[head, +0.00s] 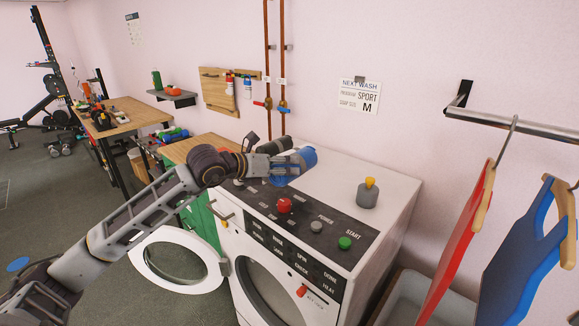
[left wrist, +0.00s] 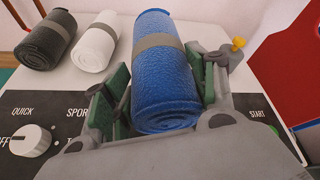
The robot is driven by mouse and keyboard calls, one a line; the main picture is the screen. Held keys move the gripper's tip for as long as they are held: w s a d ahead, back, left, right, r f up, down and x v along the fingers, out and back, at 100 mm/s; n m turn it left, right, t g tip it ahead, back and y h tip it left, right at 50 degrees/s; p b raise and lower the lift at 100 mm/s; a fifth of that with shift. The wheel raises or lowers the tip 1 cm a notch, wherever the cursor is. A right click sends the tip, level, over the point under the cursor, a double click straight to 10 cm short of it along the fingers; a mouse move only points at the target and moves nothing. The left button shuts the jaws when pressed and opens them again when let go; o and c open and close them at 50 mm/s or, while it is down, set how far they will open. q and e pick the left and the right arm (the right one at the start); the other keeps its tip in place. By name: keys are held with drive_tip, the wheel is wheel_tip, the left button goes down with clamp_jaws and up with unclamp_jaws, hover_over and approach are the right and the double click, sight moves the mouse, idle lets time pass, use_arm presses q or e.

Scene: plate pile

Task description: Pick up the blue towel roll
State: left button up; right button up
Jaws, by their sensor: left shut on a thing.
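The blue towel roll (left wrist: 163,80) has a grey band around its middle and lies between the two green-padded fingers of my left gripper (left wrist: 162,95). The gripper is shut on the roll, over the top of the washing machine (head: 385,187). In the head view the roll (head: 308,157) shows just past the left gripper (head: 290,162), partly hidden by it. I cannot tell whether the roll touches the machine top. My right gripper is not in view.
A white roll (left wrist: 97,42) and a dark grey roll (left wrist: 47,40) lie left of the blue one. The washer door (head: 157,283) hangs open.

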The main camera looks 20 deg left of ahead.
use_arm(q)
drive_tip(key=s, duration=0.1)
drive_tip(key=s+a+b, duration=0.1)
drive_tip(key=s, duration=0.3)
drive_tip(key=shift+a+b, duration=0.4)
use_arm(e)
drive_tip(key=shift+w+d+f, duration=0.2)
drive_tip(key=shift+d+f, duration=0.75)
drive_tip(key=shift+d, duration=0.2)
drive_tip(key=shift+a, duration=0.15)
